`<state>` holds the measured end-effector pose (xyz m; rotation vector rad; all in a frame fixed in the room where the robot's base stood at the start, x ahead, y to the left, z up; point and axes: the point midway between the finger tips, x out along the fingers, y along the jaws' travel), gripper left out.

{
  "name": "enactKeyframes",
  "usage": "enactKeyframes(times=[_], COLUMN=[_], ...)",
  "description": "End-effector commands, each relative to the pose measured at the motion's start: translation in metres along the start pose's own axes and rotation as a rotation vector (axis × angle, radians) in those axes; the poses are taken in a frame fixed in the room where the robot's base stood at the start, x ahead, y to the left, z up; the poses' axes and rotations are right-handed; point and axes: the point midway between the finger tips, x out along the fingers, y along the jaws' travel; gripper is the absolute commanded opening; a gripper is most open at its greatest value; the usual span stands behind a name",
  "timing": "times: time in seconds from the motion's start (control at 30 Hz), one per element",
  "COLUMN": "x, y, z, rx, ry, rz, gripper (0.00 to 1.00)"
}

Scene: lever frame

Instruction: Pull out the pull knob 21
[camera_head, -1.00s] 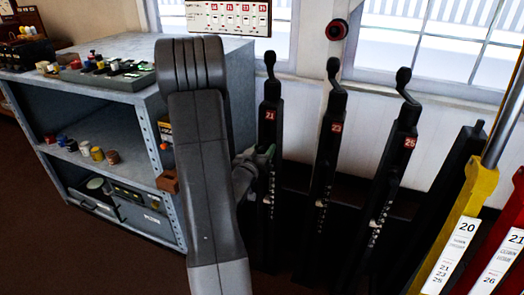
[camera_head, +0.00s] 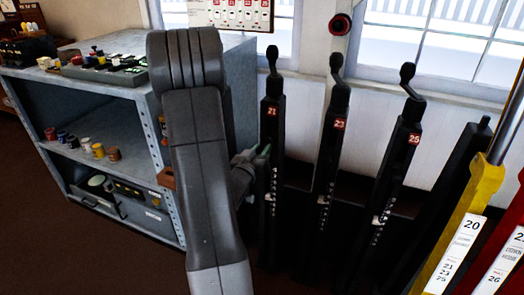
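The pull knob 21 (camera_head: 272,53) is a black, rounded handle at the top of a tall black post with a red label reading 21 (camera_head: 272,112). It is the leftmost of three such posts by the wall. My gripper (camera_head: 262,158) is beside this post, at lower left of the label and well below the knob.
Knobs 23 (camera_head: 340,66) and 25 (camera_head: 407,72) stand to the right on similar posts. A yellow lever (camera_head: 468,215) labelled 20 and a red lever (camera_head: 508,245) are at far right. A grey metal shelf (camera_head: 105,110) with small jars stands at left.

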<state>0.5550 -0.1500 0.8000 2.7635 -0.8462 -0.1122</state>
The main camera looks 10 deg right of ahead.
Motion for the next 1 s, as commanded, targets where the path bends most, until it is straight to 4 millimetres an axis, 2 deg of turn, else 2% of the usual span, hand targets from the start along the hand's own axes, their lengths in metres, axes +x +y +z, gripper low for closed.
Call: enactKeyframes(times=[0.03,0.1,0.47,0.57,0.8,1.0], x=[-0.001,-0.001,-0.005,-0.018,-0.071,-0.109], y=[0.000,0.000,-0.001,-0.001,-0.002,-0.002], z=[0.001,0.001,0.001,0.000,0.000,0.000], rx=[-0.002,-0.001,-0.001,-0.002,-0.001,-0.002], ry=[-0.003,-0.003,-0.002,-0.002,-0.001,-0.002], rz=[-0.001,-0.001,-0.002,-0.005,-0.008,-0.006], gripper=[0.38,0.48,0.48,0.48,0.48,0.48])
